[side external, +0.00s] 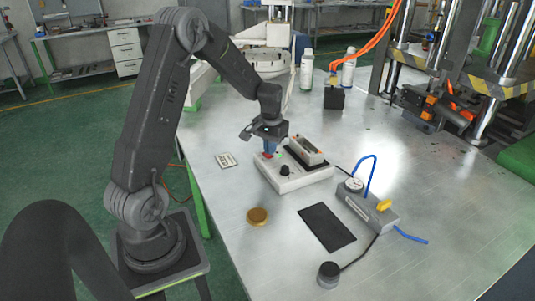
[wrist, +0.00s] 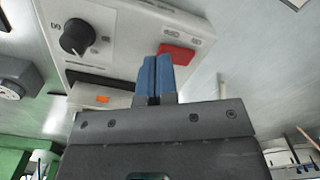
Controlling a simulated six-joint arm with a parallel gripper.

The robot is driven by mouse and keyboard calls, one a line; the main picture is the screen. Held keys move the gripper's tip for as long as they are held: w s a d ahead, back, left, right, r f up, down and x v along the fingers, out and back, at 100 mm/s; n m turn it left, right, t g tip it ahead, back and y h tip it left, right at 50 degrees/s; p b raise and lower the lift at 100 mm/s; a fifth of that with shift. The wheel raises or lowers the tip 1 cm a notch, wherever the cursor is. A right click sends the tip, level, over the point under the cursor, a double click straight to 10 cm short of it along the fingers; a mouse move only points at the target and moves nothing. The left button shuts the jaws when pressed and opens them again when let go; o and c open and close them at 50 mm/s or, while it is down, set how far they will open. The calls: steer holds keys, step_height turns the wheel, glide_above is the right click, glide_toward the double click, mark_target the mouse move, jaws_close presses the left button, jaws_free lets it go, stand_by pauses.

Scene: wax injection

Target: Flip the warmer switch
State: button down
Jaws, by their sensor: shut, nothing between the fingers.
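The warmer (side external: 312,180) is a white box on the metal table, with a black knob (side external: 285,170) on its front panel. Its red switch (wrist: 178,53) shows in the wrist view at the right part of the panel. My gripper (wrist: 157,60) has blue fingers closed together with nothing between them. The fingertips overlap the lower left edge of the red switch in the wrist view; I cannot tell whether they touch it. In the side view my gripper (side external: 267,151) points down at the left end of the warmer, and the switch is mostly hidden there.
A white card (side external: 226,160) lies left of the warmer, and a brass-coloured disc (side external: 257,216) in front. A black mat (side external: 326,227) and a grey block with a yellow knob (side external: 368,208) stand at front right. Two bottles (side external: 306,69) (side external: 348,70) stand behind.

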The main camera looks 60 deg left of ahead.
steer(key=shift+f, duration=0.85)
stand_by(0.3)
steer(key=shift+r, duration=3.55)
steer(key=s+d+r+m+t, duration=0.1)
steer(key=s+d+r+m, duration=0.1)
steer(key=d+r, duration=0.6)
steer(key=s+d+r+m+t, duration=0.2)
steer(key=s+d, duration=0.5)
steer(key=d, duration=0.1)
steer(key=s+d+r+m+t, duration=0.2)
steer(key=s+d+r, duration=0.1)
steer(key=s+d, duration=0.5)
steer(key=shift+s+d+t, duration=0.3)
steer(key=shift+d, duration=0.1)
steer(key=shift+r, duration=0.1)
